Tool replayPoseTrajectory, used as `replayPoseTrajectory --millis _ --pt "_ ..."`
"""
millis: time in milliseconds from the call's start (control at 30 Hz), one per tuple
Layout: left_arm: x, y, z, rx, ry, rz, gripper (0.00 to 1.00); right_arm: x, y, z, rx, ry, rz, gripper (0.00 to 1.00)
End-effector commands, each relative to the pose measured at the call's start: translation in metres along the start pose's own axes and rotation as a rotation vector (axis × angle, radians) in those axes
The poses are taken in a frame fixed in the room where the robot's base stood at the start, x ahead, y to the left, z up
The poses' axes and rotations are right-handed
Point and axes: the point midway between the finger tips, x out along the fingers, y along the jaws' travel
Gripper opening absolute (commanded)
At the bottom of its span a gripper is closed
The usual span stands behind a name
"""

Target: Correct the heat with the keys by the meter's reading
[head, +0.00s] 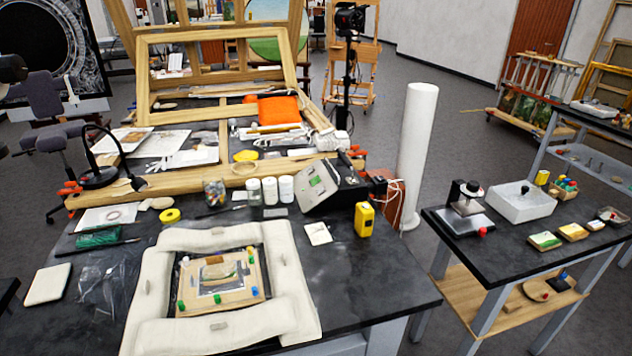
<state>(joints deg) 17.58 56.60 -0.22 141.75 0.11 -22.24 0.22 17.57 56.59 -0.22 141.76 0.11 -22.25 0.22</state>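A grey control unit (333,187) with a small green display on its sloped face stands at the back right of the dark table. Its keys and any reading are too small to make out. A yellow hand-sized device (364,219), possibly the meter, stands upright to the right of the control unit; its reading is not legible. A small framed piece (221,284) with coloured clips lies flat inside a ring of white padded cushions (155,296). Neither of my grippers is in view.
Jars (270,191) stand left of the control unit. A white square card (318,234) lies in front of it. A white column (416,155) rises behind the table's right end. The tabletop's right front (385,285) is clear. A second table (500,255) stands at right.

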Motion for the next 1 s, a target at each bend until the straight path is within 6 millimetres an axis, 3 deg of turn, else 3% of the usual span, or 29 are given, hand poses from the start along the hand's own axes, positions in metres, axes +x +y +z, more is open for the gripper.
replayPoseTrajectory --millis 300,500,1000 --pt "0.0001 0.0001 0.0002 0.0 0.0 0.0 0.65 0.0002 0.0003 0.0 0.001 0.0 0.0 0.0" --pt "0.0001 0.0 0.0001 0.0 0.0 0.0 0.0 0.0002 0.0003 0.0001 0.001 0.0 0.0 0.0" --pt "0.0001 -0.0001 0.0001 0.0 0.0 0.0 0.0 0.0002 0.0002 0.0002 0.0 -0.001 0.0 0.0"
